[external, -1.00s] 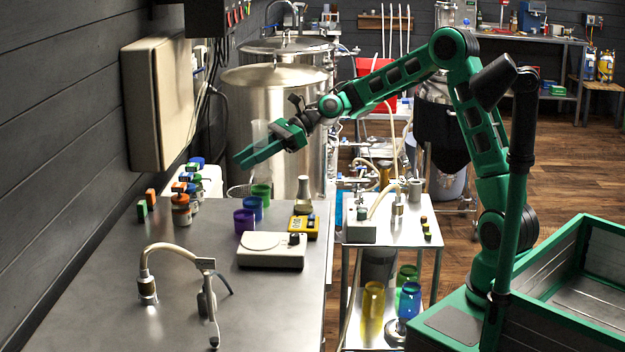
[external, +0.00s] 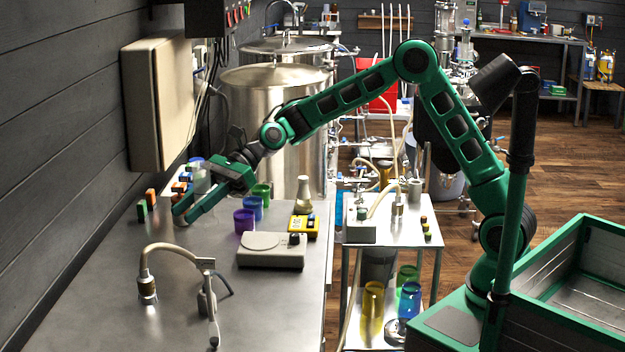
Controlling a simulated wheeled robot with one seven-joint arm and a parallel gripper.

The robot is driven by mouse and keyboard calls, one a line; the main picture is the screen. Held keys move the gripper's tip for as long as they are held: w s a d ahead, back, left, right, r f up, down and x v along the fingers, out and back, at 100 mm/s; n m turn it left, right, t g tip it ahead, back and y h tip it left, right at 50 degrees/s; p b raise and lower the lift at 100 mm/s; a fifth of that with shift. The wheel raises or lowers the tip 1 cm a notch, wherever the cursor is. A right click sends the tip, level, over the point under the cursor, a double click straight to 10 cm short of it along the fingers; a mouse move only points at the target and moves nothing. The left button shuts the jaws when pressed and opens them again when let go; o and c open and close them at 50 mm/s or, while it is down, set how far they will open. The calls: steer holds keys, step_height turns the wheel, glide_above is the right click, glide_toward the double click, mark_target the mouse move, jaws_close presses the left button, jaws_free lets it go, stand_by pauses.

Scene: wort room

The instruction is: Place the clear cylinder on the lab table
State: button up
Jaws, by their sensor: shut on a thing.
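My gripper (external: 187,208) is at the far left part of the lab table (external: 125,285), pointing left and down. It is shut on the clear cylinder (external: 201,181), which is hard to make out. Its upper part shows as a pale, see-through shape above the green fingers. The fingers hide its lower part, so I cannot tell whether it touches the table top.
Purple (external: 244,220), blue (external: 252,205) and green cups stand just right of my gripper. Orange and green blocks (external: 142,212) lie to its left by the wall. A white scale (external: 272,251) and a curved hose fixture (external: 165,250) are nearer. The table's near left is bare.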

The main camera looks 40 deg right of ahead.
steer(key=w+d+f, duration=0.1)
steer(key=w+f, duration=0.2)
steer(key=w+d+f, duration=0.2)
steer(key=w+f, duration=0.1)
steer(key=w+d+f, duration=0.2)
steer(key=w+f, duration=0.1)
steer(key=w, duration=0.1)
steer(key=shift+d, duration=0.15)
steer(key=shift+w+f, duration=0.1)
steer(key=shift+f, duration=1.95)
steer(key=shift+f, duration=0.1)
steer(key=o, duration=1.1)
steer(key=v, duration=1.2)
steer(key=shift+d, duration=0.1)
